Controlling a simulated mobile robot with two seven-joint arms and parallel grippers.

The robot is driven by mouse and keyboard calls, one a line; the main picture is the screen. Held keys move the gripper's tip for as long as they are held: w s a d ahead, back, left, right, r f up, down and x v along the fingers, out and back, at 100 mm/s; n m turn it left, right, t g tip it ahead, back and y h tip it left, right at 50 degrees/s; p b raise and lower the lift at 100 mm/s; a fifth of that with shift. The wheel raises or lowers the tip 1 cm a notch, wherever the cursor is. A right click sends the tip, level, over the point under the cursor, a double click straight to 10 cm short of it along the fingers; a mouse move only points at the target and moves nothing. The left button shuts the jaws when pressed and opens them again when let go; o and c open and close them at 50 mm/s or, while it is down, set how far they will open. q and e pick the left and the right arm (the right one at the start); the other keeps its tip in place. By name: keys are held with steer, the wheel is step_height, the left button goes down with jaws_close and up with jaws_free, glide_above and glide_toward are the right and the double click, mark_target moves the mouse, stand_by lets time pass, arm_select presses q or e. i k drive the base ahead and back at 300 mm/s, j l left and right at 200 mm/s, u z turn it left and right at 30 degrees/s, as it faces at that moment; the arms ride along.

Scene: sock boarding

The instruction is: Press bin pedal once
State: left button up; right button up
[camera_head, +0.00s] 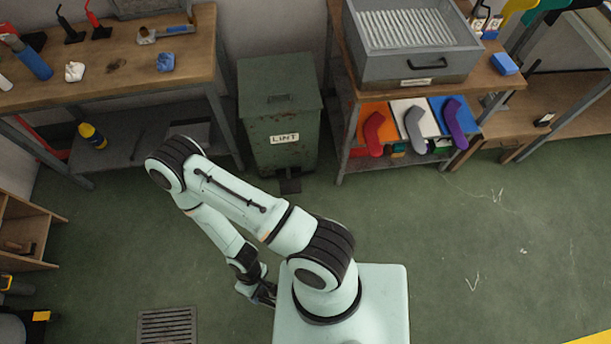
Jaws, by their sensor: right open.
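The green metal bin (281,158) stands against the wall between two workbenches. It carries a white label reading LINT, and its lid (279,84) is down. The dark pedal (289,183) sticks out at the foot of the bin's front, just above the floor. My right gripper (266,297) is open and hangs low beside my base, well in front of the pedal and apart from it. The arm's own links partly hide the gripper. My left gripper does not show.
A wooden workbench (100,70) with tools stands left of the bin. A right bench holds a grey drawer box (415,70), with colored sock forms on the shelf below. A floor drain (167,325) lies at lower left. The green floor between bin and arm is clear.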

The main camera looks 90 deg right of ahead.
mark_target(289, 186)
steer(key=z, duration=2.75)
